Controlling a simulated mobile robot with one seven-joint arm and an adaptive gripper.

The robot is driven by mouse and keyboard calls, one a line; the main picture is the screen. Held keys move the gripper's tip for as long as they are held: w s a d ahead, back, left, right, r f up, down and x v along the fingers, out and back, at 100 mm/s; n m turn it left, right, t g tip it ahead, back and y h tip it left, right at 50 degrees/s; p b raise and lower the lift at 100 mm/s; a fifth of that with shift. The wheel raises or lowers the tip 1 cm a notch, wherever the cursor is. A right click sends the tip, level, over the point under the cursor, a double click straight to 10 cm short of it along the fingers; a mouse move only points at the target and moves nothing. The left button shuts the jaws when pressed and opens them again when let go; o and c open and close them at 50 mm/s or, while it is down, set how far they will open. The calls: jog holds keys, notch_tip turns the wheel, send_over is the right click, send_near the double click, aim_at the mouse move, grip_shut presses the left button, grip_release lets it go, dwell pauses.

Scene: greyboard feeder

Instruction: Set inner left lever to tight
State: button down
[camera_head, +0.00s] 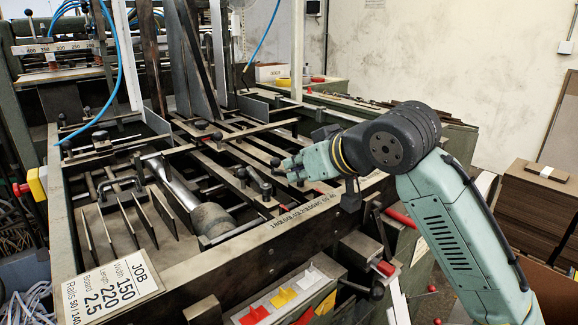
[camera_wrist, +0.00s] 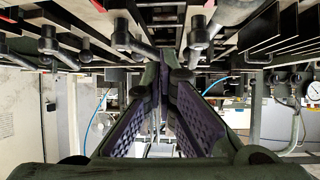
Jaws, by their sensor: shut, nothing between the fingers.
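Several small levers with dark round knobs stand on the rails of the feeder bed. One lever (camera_head: 265,187) and another lever (camera_head: 241,174) are just left of my gripper (camera_head: 284,168) in the head view. I cannot tell for certain which is the inner left lever, and no tight marking is readable. In the wrist view, one lever (camera_wrist: 123,40) hangs left of my gripper (camera_wrist: 170,72) and another lever (camera_wrist: 197,38) is close to its tips. My gripper is shut with nothing held, low over the rails. Contact with a lever cannot be made out.
The feeder's front beam (camera_head: 270,242) carries a printed scale. A JOB card (camera_head: 112,288) lies at its left end. Upright metal plates (camera_head: 192,60) rise at the back. Stacked greyboard (camera_head: 535,205) stands at the right.

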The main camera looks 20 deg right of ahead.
aim_at(282, 173)
jog(key=shift+x, duration=1.6)
